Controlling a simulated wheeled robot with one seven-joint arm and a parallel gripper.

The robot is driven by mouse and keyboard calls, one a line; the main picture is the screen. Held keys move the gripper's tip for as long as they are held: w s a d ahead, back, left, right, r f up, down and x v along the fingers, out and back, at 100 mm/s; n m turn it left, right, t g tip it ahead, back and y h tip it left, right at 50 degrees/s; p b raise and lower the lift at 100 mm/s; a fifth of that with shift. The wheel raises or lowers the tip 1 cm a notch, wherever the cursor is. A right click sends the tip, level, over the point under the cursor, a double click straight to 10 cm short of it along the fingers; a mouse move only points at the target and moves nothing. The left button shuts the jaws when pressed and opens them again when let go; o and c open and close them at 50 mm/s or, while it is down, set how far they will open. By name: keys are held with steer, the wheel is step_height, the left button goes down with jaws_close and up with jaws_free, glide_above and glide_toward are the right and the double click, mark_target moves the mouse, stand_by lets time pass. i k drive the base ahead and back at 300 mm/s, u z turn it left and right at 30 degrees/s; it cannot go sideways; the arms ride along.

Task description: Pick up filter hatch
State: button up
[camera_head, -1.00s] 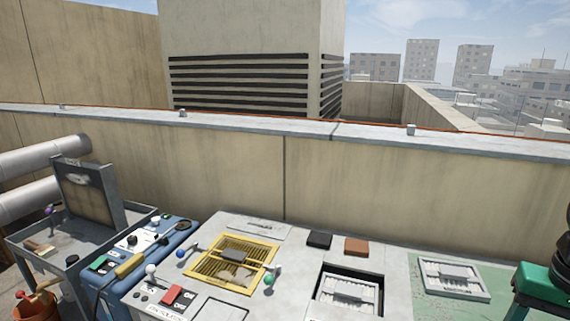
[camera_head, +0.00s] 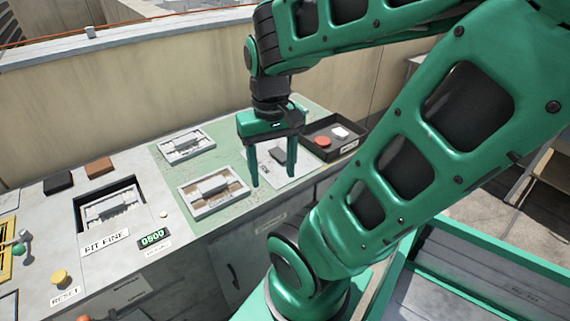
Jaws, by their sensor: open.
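Two pale framed filter panels with raised grey handles lie on a green mat (camera_head: 240,160): a farther panel (camera_head: 176,155) and a nearer panel (camera_head: 193,207). A similar panel (camera_head: 112,215) sits in a dark square recess marked "FIT FINE". I cannot tell from its look which of these is the filter hatch. At the left edge only part of a yellow frame (camera_head: 5,262) shows. My gripper (camera_head: 272,178) is open and empty, fingers pointing down, right of the nearer panel. A pale sheet with a dark mark (camera_head: 290,175) lies behind the fingers.
A black tray (camera_head: 350,148) with a red round piece and a white piece stands at the back right. Black (camera_head: 58,183) and brown (camera_head: 99,167) blocks lie at the back left. A yellow reset button (camera_head: 59,276) and a "0900" display (camera_head: 154,238) are near the front. A parapet wall runs behind.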

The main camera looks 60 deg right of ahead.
mark_target(272, 154)
steer(key=z, duration=1.85)
steer(key=k, duration=1.25)
steer(key=u, duration=0.45)
steer(key=i, duration=1.5)
